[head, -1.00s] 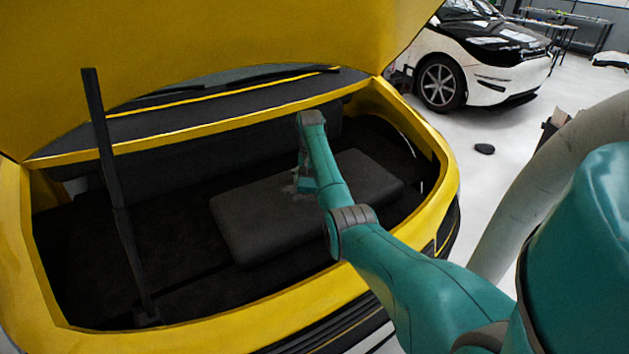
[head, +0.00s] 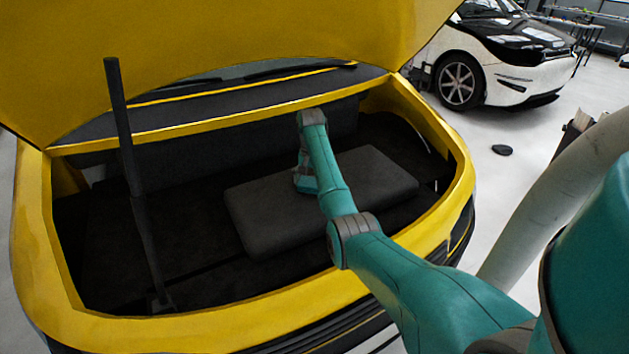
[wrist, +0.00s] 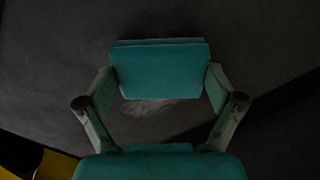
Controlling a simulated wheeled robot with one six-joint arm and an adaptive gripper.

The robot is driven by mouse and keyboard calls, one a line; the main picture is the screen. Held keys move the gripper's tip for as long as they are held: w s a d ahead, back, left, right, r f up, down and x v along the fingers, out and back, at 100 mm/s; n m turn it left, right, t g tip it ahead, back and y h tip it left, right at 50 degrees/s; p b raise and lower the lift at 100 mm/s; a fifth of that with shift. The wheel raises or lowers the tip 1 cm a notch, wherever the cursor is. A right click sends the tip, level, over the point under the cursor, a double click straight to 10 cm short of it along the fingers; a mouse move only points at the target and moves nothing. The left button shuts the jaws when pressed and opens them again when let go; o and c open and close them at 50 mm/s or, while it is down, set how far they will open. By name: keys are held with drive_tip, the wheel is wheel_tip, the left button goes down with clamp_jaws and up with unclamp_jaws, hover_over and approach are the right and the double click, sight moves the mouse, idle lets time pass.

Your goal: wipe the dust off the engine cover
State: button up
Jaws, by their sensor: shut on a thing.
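The engine cover (head: 265,222) is a dark grey, padded-looking slab in the open bay of a yellow car. It fills much of the wrist view (wrist: 50,90). A pale dust smudge (wrist: 150,106) shows on it in the wrist view, partly hidden by the pad. My gripper (wrist: 160,84) is shut on a teal rectangular pad (wrist: 160,68), a finger on each side. In the head view my gripper (head: 306,184) is low over the cover's middle, left of my arm. I cannot tell whether the pad touches the surface.
A dark prop rod (head: 132,150) stands at the left of the bay under the raised yellow hood (head: 230,40). The yellow rim (head: 250,312) borders the bay. A white and black car (head: 510,70) stands on the floor behind right, with a small dark object (head: 502,150) nearby.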

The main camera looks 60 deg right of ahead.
sight(302, 185)
drive_tip(key=shift+w+a, duration=0.45)
drive_tip(key=shift+a, duration=0.3)
drive_tip(key=shift+w+a, duration=0.45)
drive_tip(key=shift+a, duration=0.3)
drive_tip(key=shift+w+d, duration=0.35)
drive_tip(key=shift+w, duration=0.25)
drive_tip(key=shift+w+d, duration=0.35)
drive_tip(key=shift+w, duration=0.2)
drive_tip(key=shift+s+d+f, duration=0.1)
drive_tip(key=shift+s+d, duration=0.65)
drive_tip(key=shift+d, duration=0.35)
drive_tip(key=shift+s+d+f, duration=0.1)
drive_tip(key=shift+s+d, duration=0.65)
drive_tip(key=shift+d, duration=0.35)
drive_tip(key=shift+s+d+r, duration=0.1)
drive_tip(key=shift+s+d, duration=0.35)
drive_tip(key=shift+d, duration=0.4)
drive_tip(key=shift+s+d+r, duration=0.1)
drive_tip(key=shift+s+d, duration=0.4)
drive_tip(key=shift+d, duration=0.35)
drive_tip(key=shift+s+d+r, duration=0.1)
drive_tip(key=shift+s+d, duration=0.35)
drive_tip(key=shift+d, duration=0.4)
drive_tip(key=shift+s+d+f, duration=0.1)
drive_tip(key=shift+s+d, duration=0.35)
drive_tip(key=shift+d, duration=0.2)
drive_tip(key=shift+s+d+f, duration=0.1)
drive_tip(key=shift+s+d, duration=0.3)
drive_tip(key=shift+d, duration=0.25)
drive_tip(key=shift+r, duration=3.05)
